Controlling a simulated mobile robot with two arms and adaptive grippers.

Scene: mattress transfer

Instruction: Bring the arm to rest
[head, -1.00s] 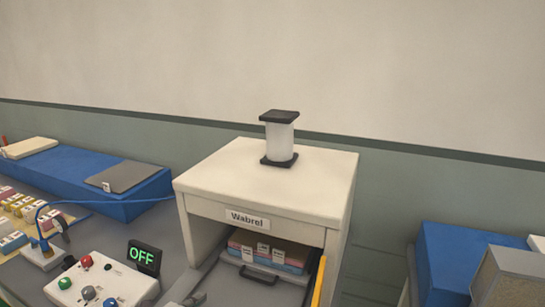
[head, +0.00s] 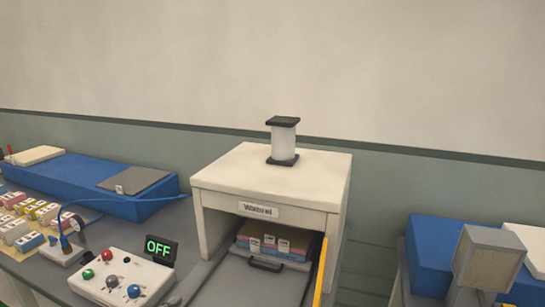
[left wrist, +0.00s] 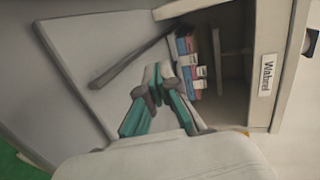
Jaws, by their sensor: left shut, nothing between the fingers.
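My left gripper (left wrist: 160,80) shows in the left wrist view with its teal-and-grey fingers brought together and nothing held between them. It is over or near the grey drawer tray (head: 240,286), in front of the open white cabinet labelled Wabrel (head: 270,178). The exact gap between gripper and tray is hard to judge. A stack of coloured labelled blocks (head: 275,240) sits inside the cabinet, and it also shows in the left wrist view (left wrist: 188,70) just beyond the fingers. My right gripper is not in view.
A control box (head: 122,277) with coloured knobs and an OFF display (head: 161,249) stands left of the cabinet. A long blue case (head: 80,185) lies behind it. A yellow upright edge (head: 321,270) borders the cabinet's right side. A grey block (head: 487,260) and blue box (head: 428,255) stand right.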

